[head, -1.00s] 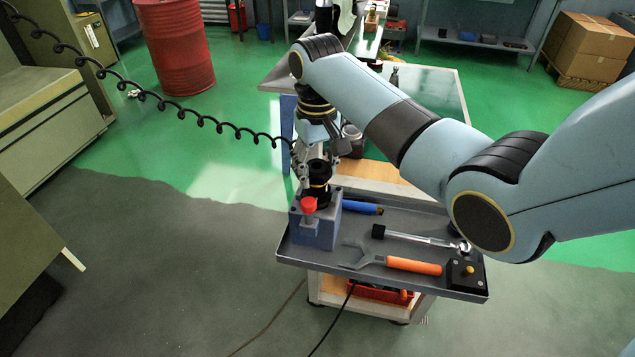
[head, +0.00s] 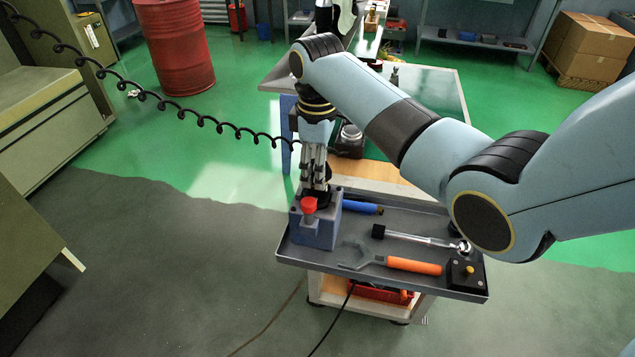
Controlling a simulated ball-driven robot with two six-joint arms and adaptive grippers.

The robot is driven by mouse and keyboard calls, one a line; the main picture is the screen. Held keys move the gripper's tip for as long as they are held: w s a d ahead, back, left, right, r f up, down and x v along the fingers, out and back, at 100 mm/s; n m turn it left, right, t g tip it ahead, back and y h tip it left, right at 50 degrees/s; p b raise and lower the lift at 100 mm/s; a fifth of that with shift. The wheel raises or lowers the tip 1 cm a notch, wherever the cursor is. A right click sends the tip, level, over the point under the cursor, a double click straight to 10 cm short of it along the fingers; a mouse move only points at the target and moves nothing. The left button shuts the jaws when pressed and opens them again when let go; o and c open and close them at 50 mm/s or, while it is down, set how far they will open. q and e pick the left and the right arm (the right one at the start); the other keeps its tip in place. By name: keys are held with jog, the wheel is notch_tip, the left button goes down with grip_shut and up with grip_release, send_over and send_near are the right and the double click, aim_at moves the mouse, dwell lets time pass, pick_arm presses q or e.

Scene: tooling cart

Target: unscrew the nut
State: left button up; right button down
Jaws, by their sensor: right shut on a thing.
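A blue-grey block fixture (head: 316,231) with a red knob (head: 309,205) stands at the left end of the cart's grey tray. My right gripper (head: 316,186) points straight down over the fixture's top, its fingers closed around a black part there. That part, which I take to be the nut on its black holder (head: 318,198), is mostly hidden by the fingers, so its thread and seating do not show. My left gripper is not in view.
On the grey tray (head: 410,282) lie an orange-handled wrench (head: 412,265), a ratchet (head: 420,238), a blue-handled tool (head: 360,207) and a black box with a yellow button (head: 466,272). A coiled black cable (head: 140,94) hangs at the left.

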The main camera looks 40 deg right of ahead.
dwell(0.3)
jog(key=n, duration=0.6)
jog(key=c, duration=0.5)
grip_release()
